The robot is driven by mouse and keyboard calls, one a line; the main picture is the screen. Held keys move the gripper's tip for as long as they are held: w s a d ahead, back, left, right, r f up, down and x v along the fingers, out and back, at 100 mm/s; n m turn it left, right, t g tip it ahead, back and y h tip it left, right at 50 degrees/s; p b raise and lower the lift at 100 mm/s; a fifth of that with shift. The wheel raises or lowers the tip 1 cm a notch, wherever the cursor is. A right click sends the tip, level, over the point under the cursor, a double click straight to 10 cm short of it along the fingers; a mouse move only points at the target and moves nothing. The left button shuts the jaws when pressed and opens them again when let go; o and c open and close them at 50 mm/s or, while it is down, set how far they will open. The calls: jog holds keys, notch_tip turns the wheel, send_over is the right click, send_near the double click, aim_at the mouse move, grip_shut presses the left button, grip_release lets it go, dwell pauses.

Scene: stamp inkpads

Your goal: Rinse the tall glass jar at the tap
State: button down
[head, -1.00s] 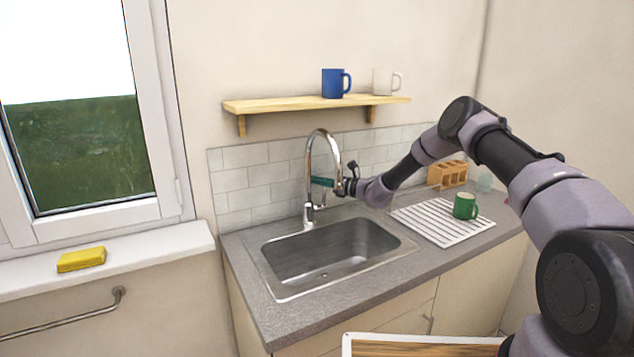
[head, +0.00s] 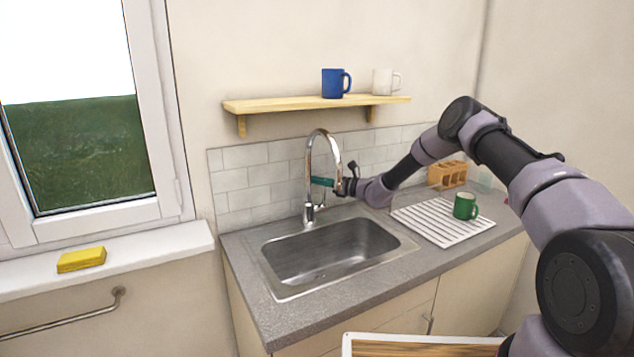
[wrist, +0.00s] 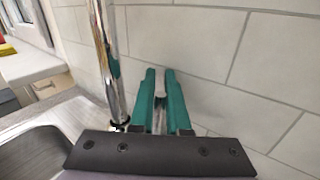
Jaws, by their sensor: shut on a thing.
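The chrome tap (head: 311,180) stands at the back of the steel sink (head: 290,290); no water stream shows under its spout. My gripper (head: 321,181) is behind the spout, by the tap's upright. In the wrist view its green fingers (wrist: 160,75) are close together on a small silvery part beside the tap's pipe (wrist: 104,45). This looks like the tap lever (wrist: 160,96), mostly hidden by the fingers. A pale clear glass thing (head: 485,181), perhaps the tall glass jar, stands at the counter's far right end.
A green mug (head: 465,206) stands on the white ribbed drainboard (head: 432,222), with a wooden caddy (head: 447,174) behind. A shelf (head: 280,104) above holds a blue mug (head: 333,83) and a white mug (head: 382,81). A yellow sponge (head: 81,259) lies on the windowsill. The sink looks empty.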

dwell(0.3)
jog(key=shift+s+d+n+y, duration=0.3)
jog(key=shift+s+d+y, duration=0.05)
jog(key=shift+y, duration=0.05)
jog(key=shift+s+r, duration=0.1)
jog(key=shift+s, duration=0.1)
jog(key=c, duration=0.9)
grip_release()
jog(key=v, duration=1)
jog(key=shift+s+d+f, duration=0.2)
jog(key=shift+d+f, duration=0.1)
jog(key=shift+d, duration=0.05)
jog(key=o, duration=0.9)
